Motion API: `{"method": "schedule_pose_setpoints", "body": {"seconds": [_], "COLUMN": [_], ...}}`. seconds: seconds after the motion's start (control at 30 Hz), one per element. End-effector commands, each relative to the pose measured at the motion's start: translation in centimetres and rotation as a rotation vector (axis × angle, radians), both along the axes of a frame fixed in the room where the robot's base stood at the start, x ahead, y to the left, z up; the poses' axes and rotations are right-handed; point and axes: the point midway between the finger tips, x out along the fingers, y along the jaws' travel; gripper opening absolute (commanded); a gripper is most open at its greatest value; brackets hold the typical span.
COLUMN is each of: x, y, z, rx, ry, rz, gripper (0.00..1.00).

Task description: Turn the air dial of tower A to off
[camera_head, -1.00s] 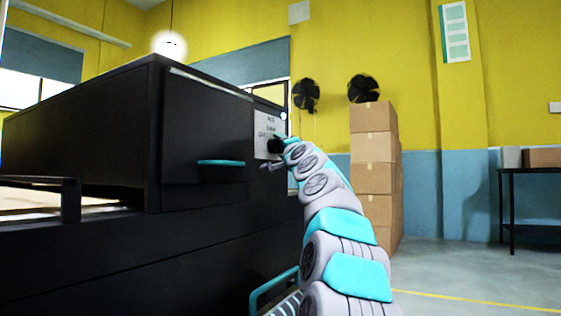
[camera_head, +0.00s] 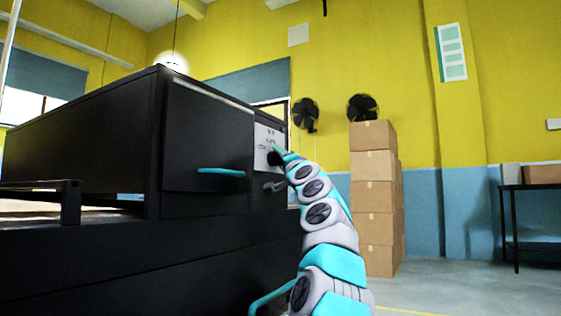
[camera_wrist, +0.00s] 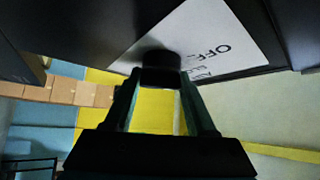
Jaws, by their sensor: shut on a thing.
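The black air dial (camera_wrist: 160,66) sits on a white label plate (camera_wrist: 205,35) on the side of the dark machine. Upside-down lettering that includes "OFF" shows on the plate in the wrist view. My gripper (camera_wrist: 160,82) is shut on the dial, with one finger at each side of it. In the head view the label plate (camera_head: 265,136) is on the machine's front face, and my gripper (camera_head: 276,158) reaches it from the right. The dial's pointer and exact setting cannot be made out. No tower letter is readable.
The dark machine (camera_head: 105,130) fills the left, with a teal handle (camera_head: 221,172) left of the plate. Stacked cardboard boxes (camera_head: 374,195), two wall fans (camera_head: 305,114) and a dark table (camera_head: 530,188) stand beyond. The floor at right is clear.

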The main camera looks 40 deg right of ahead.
Motion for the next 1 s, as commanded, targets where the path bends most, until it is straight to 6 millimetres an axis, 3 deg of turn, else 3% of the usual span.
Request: {"method": "schedule_pose_setpoints", "body": {"seconds": [1.0], "x": [0.07], "y": [-0.06], "z": [-0.04], "rx": [-0.137], "ry": [-0.054], "rz": [-0.003], "gripper": [0.01]}}
